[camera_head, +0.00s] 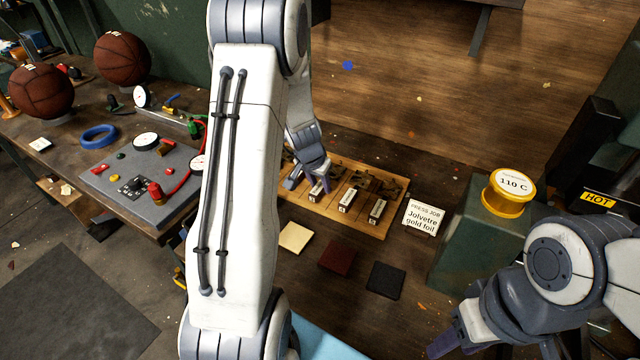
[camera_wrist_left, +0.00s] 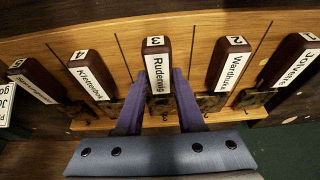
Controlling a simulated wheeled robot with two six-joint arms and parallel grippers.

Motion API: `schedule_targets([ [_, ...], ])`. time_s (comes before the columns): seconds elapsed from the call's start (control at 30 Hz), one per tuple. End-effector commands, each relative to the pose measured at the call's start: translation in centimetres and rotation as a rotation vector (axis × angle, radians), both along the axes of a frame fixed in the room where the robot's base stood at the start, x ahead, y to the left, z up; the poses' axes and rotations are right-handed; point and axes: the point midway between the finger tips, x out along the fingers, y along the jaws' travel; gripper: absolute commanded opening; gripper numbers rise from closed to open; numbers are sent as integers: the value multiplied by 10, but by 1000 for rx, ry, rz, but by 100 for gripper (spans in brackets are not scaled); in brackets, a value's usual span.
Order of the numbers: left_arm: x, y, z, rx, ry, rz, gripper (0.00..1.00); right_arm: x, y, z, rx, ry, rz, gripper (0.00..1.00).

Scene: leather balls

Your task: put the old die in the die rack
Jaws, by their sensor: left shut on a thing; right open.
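The die rack (camera_head: 290,198) is a light wooden board on the bench, partly hidden by my left arm. It also fills the wrist view (camera_wrist_left: 130,55). Several dies with dark handles and white labels stand in it, including Wardhuk (camera_wrist_left: 233,65), Kletterbok (camera_wrist_left: 93,78) and Jolvetre (camera_wrist_left: 295,65). My left gripper (camera_head: 310,180) is at the rack, its fingers shut on the Ruderwig die (camera_wrist_left: 159,75), by the number 3 in the row. I cannot tell whether this die is fully seated. My right gripper (camera_head: 448,343) is open and empty at the bottom right.
A card (camera_head: 423,217) reads "Press job Jolvetre gold foil". A green press body (camera_head: 460,235) carries a 110 C dial (camera_head: 512,185), near a HOT sign (camera_head: 598,200). Cream (camera_head: 295,237), dark red (camera_head: 337,257) and black (camera_head: 385,280) squares lie before the rack. Basketballs (camera_head: 122,58) sit at left.

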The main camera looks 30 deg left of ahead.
Motion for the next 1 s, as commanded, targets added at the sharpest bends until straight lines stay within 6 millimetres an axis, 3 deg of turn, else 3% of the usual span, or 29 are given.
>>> schedule_targets([
  [0.07, 1, 0, -2, 1, -2, 0, 0, 0, 0, -3, 0, 0, 0, 50],
  [0.1, 1, 0, 0, 1, -2, 0, 52, 0, 0, -1, 0, 0, 0, 50],
  [0.17, 1, 0, 0, 1, -2, 0, 72, 0, 0, -1, 0, 0, 0, 50],
  [0.57, -2, 0, 6, 1, -1, -2, 72, 0, 0, 1, 0, 0, 0, 50],
  [1.0, -28, -1, 81, 3, -5, 0, 72, 0, 0, 11, 0, 0, 0, 50],
])
